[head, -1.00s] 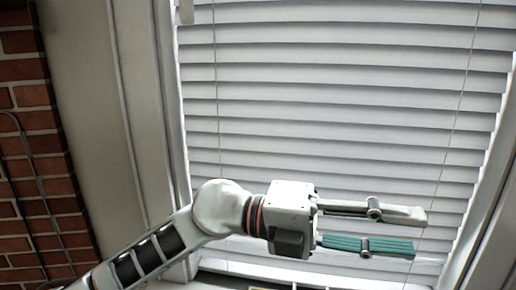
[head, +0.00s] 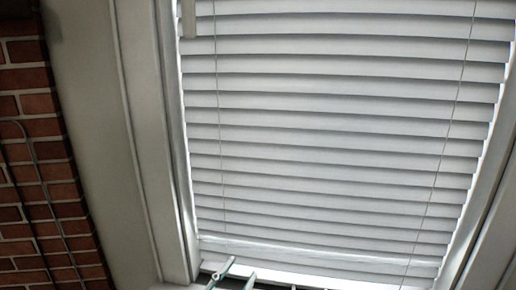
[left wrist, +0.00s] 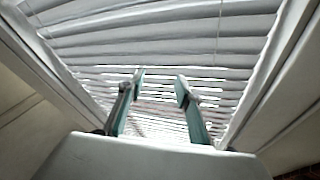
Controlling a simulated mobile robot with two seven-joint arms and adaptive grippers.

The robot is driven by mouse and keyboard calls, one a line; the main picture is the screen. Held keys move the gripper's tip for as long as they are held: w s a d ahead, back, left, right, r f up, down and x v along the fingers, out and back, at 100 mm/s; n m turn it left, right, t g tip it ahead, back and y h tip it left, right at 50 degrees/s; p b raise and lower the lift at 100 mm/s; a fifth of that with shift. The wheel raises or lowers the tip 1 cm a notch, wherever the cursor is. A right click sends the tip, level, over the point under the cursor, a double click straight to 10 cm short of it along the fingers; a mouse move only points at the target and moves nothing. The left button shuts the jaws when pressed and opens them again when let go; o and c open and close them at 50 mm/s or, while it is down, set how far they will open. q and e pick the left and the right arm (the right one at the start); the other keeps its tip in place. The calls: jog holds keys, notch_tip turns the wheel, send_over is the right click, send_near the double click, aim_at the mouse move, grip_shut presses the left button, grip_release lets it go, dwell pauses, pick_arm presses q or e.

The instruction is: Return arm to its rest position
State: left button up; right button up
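In the head view only the tips of my left gripper (head: 232,276) show at the bottom edge, below the window. The rest of my left arm is out of the picture there. In the left wrist view the two green-lined fingers of my left gripper (left wrist: 160,82) stand apart with a clear gap and nothing between them. Blinds fill the background beyond the fingers. My right gripper is not seen in either view.
White slatted blinds (head: 330,130) cover the window and fill most of the head view. A pale window frame (head: 150,150) borders them. A brick wall (head: 40,170) with a thin dark cable stands at the left. The space before the blinds is clear.

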pick_arm(q)
jog(key=s+a+f+n+g+y, duration=0.2)
jog(key=s+a+f, duration=0.3)
jog(key=f, duration=0.5)
jog(key=s+a+f+n+g+y, duration=0.2)
jog(key=s+a+f, duration=0.3)
jog(key=s+f, duration=0.4)
jog(key=s+a+f+n+g+y+p, duration=0.1)
jog(key=s+a+f+n+g+y, duration=0.1)
jog(key=s+f, duration=0.5)
jog(key=a+f+g+y, duration=0.1)
jog(key=a+f+y, duration=0.1)
jog(key=a+f, duration=0.1)
jog(key=shift+a+f, duration=0.2)
jog(key=shift+f, duration=0.2)
